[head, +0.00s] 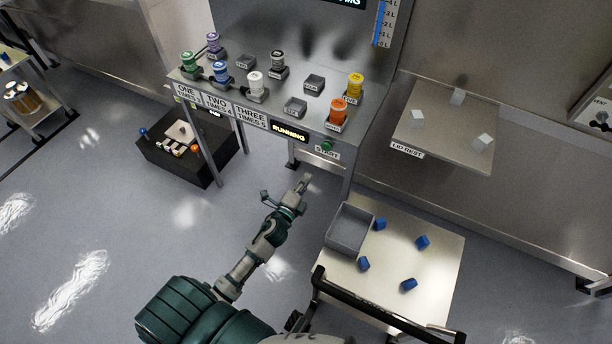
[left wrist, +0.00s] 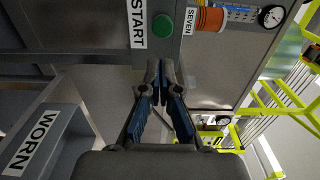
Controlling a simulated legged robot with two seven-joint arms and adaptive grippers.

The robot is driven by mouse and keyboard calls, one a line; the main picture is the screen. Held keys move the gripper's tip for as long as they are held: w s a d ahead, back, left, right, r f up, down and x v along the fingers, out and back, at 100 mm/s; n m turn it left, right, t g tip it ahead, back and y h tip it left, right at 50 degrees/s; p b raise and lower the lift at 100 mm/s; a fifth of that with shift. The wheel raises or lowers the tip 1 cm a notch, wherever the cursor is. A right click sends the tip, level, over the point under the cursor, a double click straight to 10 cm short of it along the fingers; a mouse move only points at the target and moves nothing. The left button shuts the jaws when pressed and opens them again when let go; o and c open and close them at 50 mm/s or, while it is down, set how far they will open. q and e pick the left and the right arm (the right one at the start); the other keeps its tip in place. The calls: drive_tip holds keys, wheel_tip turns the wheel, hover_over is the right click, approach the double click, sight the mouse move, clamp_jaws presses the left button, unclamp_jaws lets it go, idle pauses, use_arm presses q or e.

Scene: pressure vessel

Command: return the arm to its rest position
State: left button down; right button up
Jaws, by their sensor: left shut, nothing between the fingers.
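My left arm reaches forward from the bottom of the head view. Its gripper (head: 303,184) is over open floor, just in front of and below the machine's shelf edge. In the left wrist view the fingers (left wrist: 162,75) are together at the tips with nothing between them. The green START button (left wrist: 163,26) is just beyond the fingertips, with a gap; in the head view the button (head: 327,145) is on the shelf's front edge, up and right of the gripper. A lit display (head: 289,132) reads RUNNING. My right gripper does not show.
A cart (head: 440,262) at lower right holds a grey bin (head: 349,229) and several blue pieces (head: 422,242). The shelf carries several coloured canisters (head: 339,110). A lid rest (head: 440,140) is at right. A black box (head: 188,148) stands on the floor at left. Floor left of my arm is clear.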

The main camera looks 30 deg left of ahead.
use_arm(q)
drive_tip(key=s+d+f+n+g, duration=0.1)
drive_tip(key=s+f+n+g, duration=0.5)
drive_tip(key=f, duration=0.7)
drive_tip(key=s+d+f+n+g, duration=0.1)
drive_tip(key=s+f+n+g, duration=0.2)
drive_tip(key=s+f, duration=0.65)
drive_tip(key=s+d+f+n+g, duration=0.3)
drive_tip(key=s+f, duration=0.5)
drive_tip(key=s, duration=0.2)
drive_tip(key=s+d+f+n+g+h, duration=0.1)
drive_tip(key=s+d+f+n+g, duration=0.2)
drive_tip(key=s+f, duration=0.6)
drive_tip(key=shift+s+d+f+g, duration=0.15)
drive_tip(key=shift+s+d+g, duration=0.4)
drive_tip(key=shift+g, duration=0.15)
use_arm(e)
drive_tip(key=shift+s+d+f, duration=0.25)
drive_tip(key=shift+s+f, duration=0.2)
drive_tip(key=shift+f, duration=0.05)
use_arm(q)
drive_tip(key=shift+w, duration=0.1)
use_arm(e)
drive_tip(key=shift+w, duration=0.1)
